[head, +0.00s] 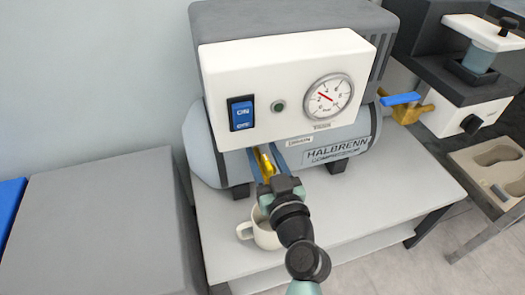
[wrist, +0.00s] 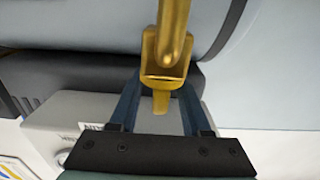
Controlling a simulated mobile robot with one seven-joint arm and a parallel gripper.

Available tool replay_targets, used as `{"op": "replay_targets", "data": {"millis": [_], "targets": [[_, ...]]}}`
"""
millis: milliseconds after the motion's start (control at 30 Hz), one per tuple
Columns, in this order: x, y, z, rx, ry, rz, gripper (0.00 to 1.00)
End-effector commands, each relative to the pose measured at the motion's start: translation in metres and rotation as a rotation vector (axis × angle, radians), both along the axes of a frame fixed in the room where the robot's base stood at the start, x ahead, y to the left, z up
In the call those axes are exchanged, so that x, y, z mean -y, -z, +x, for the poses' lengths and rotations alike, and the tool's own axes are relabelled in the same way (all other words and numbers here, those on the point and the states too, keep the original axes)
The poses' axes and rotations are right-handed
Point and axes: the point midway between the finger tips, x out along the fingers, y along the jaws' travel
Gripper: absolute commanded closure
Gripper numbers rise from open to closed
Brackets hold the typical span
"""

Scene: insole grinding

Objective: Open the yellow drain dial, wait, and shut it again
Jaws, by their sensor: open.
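In the wrist view my gripper (wrist: 158,105) is open, and gaps show between the fingers and the dial's lower tip. My gripper and wrist hide part of the dial's lower end in the head view.
A white mug (head: 245,230) stands on the bench beneath the dial. The compressor (head: 215,150) carries a gauge (head: 328,97) and a blue on/off switch (head: 242,113). A blue-handled brass valve (head: 402,100) projects at right. A grey box surface (head: 110,225) lies left.

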Motion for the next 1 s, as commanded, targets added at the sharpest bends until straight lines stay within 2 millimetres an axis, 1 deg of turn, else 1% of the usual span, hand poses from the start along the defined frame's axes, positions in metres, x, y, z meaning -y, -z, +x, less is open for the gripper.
{"op": "replay_targets", "data": {"millis": [33,133,400,433,567,600,700,1000], "targets": [[-0.0016,-0.0004,0.0044,0.001,-0.001,-0.001,0.53],[-0.0029,-0.0003,0.0087,0.000,0.000,0.000,0.53],[-0.0034,-0.0003,0.0100,0.000,0.001,0.000,0.53],[-0.0034,-0.0003,0.0100,0.000,0.001,0.000,0.54],[-0.0032,-0.0003,0.0099,0.000,0.001,0.000,0.78],[-0.0032,-0.0003,0.0099,0.000,0.001,0.000,0.85],[-0.0032,-0.0003,0.0098,0.000,0.001,0.000,1.00],[-0.0032,-0.0003,0.0097,0.000,0.002,0.000,1.00]]}}
